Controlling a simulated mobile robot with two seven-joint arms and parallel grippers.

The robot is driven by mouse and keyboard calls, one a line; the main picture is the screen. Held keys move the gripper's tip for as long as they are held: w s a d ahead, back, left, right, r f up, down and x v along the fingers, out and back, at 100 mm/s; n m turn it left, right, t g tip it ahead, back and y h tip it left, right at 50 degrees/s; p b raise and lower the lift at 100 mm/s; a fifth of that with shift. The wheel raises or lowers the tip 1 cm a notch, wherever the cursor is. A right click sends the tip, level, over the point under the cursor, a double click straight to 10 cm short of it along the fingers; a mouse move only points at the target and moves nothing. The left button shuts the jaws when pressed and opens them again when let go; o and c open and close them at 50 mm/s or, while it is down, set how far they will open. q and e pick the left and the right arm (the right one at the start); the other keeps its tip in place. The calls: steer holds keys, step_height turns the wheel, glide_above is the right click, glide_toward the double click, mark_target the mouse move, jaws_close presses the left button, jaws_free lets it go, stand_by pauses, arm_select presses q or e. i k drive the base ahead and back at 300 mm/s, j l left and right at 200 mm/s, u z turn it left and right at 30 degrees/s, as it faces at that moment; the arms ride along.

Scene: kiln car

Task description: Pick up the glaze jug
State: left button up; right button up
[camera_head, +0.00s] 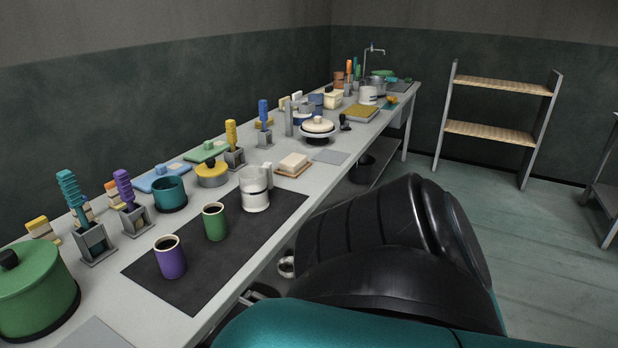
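A white jug (255,190) with a grey band and an upright handle on its right side stands on the far part of a dark mat (207,287) on the long bench. It looks like the glaze jug, and no gripper touches it. A green cup (215,222) and a purple cup (171,259), both with dark insides, stand on the same mat, nearer to me. Neither of my grippers shows in the head view; large black and teal parts of my own body fill the lower right.
The bench (330,153) runs away to the back right. A teal pot (170,193), a yellow pot (212,173) and tool holders line the wall side. A green lidded pot (38,294) stands front left. A shelf rack (491,132) stands beyond open floor.

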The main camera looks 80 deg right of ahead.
mark_target(256, 182)
steer(key=z, duration=2.1)
